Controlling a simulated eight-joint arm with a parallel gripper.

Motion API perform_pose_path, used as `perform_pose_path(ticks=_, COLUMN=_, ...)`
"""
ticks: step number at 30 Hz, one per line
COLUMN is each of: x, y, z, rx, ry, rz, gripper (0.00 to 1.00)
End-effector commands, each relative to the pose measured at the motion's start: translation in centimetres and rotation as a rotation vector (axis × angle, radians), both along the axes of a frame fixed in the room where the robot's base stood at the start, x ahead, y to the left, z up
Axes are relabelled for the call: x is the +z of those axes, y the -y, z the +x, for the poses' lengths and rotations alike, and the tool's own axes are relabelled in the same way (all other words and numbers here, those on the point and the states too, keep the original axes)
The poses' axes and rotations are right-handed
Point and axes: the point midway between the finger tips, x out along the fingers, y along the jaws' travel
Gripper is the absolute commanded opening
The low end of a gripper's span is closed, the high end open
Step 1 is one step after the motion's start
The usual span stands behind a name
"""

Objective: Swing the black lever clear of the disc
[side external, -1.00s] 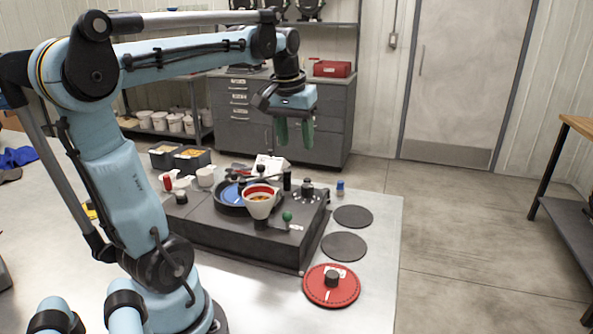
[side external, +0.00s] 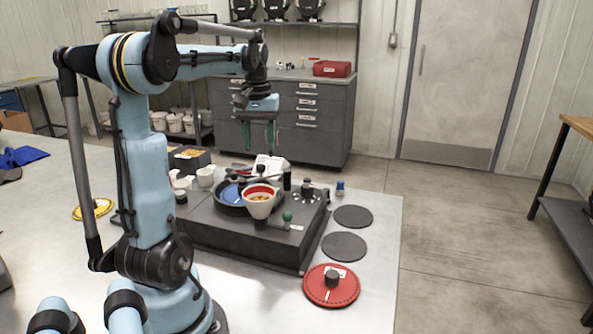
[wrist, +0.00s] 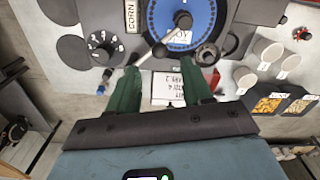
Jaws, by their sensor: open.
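The blue disc (side external: 232,193) lies on top of the dark seed meter (side external: 220,236), partly hidden by the white hopper (side external: 260,208). In the wrist view the disc (wrist: 200,32) is at the top, with a black hub at its middle. A black upright knob (side external: 287,178) stands behind the hopper. It seems to be the knob (wrist: 160,50) by the disc's edge in the wrist view, where a pale rod passes; how it joins the lever is unclear. My gripper (side external: 260,149) is open and empty above the meter's back edge, its green fingers pointing down.
A numbered dial (wrist: 105,47) sits beside the knob. A green-topped handle (side external: 287,216) is at the meter's front. A white printed card (wrist: 168,88) shows between my fingers. Cups and an orange-filled bin (side external: 190,160) stand left. A red disc (side external: 332,285) lies on the table, right front.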

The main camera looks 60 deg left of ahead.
Motion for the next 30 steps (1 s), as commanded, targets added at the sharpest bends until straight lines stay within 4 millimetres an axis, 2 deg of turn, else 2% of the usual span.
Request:
perform_pose_path(ticks=3, x=-1.9, y=0.0, z=0.0, rx=-0.001, ry=0.000, rz=0.000, gripper=0.50)
perform_pose_path(ticks=10, x=-4.4, y=0.0, z=0.0, rx=-0.001, ry=0.000, rz=0.001, gripper=0.50)
perform_pose_path(ticks=15, x=-5.2, y=0.0, z=0.0, rx=-0.001, ry=0.000, rz=0.001, gripper=0.50)
perform_pose_path(ticks=23, x=-5.3, y=0.0, z=0.0, rx=-0.001, ry=0.000, rz=0.001, gripper=0.50)
perform_pose_path(ticks=26, x=-5.3, y=0.0, z=0.0, rx=-0.001, ry=0.000, rz=0.001, gripper=0.38)
perform_pose_path(ticks=30, x=-5.3, y=0.0, z=0.0, rx=-0.001, ry=0.000, rz=0.001, gripper=0.16)
